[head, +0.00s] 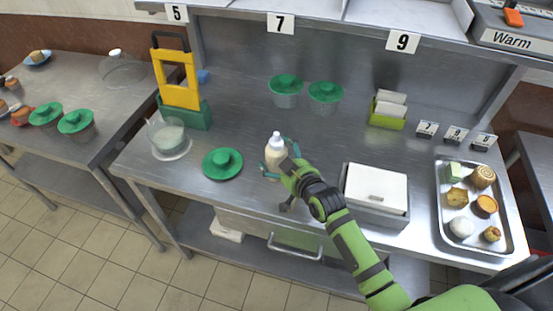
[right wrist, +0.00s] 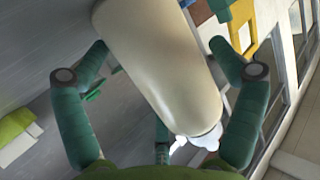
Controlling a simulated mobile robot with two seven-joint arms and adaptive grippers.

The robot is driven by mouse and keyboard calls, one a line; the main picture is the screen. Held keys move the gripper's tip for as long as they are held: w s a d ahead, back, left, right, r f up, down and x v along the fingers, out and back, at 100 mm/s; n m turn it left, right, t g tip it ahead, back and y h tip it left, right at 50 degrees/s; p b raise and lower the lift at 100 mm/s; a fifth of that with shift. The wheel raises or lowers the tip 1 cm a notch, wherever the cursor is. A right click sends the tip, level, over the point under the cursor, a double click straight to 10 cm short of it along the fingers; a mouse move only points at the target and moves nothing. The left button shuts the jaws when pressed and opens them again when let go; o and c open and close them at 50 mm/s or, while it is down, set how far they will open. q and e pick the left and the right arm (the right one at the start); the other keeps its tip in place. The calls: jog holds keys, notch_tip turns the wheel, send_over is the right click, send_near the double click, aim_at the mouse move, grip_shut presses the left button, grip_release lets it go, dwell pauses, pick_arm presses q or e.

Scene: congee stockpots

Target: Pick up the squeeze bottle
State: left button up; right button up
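The squeeze bottle (head: 275,151), cream with a white cap, stands upright on the metal counter (head: 240,115) near its front middle. My right gripper (head: 274,153) reaches in from the front right, with its fingers on either side of the bottle. In the right wrist view the bottle (right wrist: 160,60) fills the space between the green fingers (right wrist: 160,48). The fingers look spread around it with narrow gaps, and no firm contact shows. The bottle's far side is hidden. My left gripper is not in view.
Left of the bottle are a green lid (head: 222,163) and a glass bowl (head: 169,138). Lidded pots (head: 286,97) stand behind. A white-topped box (head: 375,188) and a pastry tray (head: 449,216) are to the right. Some bare counter lies behind the bottle.

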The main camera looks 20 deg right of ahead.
jog(key=c, duration=0.3)
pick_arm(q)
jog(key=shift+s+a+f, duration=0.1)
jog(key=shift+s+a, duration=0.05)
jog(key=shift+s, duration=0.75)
pick_arm(e)
jog(key=shift+r, duration=0.15)
jog(key=shift+c, duration=0.3)
